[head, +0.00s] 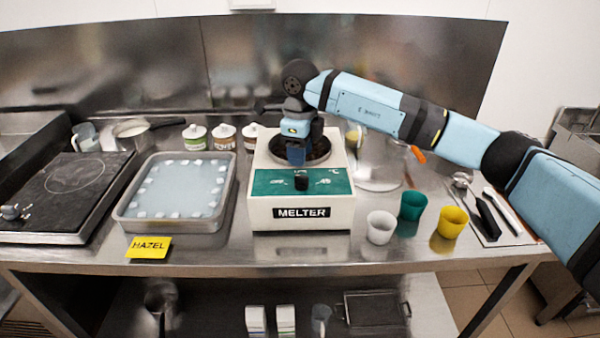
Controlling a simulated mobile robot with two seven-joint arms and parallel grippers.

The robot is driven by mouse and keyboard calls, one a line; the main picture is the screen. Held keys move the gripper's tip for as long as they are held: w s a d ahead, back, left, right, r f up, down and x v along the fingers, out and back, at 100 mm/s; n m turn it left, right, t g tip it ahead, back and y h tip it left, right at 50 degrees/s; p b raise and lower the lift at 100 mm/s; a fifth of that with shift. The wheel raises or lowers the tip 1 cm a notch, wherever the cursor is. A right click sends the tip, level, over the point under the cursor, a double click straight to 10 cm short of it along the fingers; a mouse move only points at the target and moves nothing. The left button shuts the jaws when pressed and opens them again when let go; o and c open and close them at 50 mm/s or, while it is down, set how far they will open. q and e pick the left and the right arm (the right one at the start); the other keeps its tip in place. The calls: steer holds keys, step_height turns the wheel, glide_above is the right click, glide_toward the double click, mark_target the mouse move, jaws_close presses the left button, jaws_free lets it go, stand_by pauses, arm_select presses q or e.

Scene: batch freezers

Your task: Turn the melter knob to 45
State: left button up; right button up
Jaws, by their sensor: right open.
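The melter (301,215) is a cream box with a green front panel and a round well on top, standing mid-table. Its black knob (302,183) sits in the middle of the green panel, with small white scale marks around it. The mark that the knob points to is too small to read. My right gripper (297,160) hangs over the melter's well, just above and behind the knob, pointing down. It is open, with nothing seen between its fingers, and appears apart from the knob. My left gripper is not in view.
Left of the melter are an ice-filled tray (171,226), a black hot plate (60,197) and a yellow HAZEL card (148,247). White (381,228), green (413,206) and yellow (451,222) cups stand to the right. Several labelled jars stand behind.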

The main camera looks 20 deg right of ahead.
mark_target(300, 175)
step_height(300, 175, down, 6)
steer(key=shift+f, duration=0.2)
steer(key=shift+c, duration=0.2)
jaws_close()
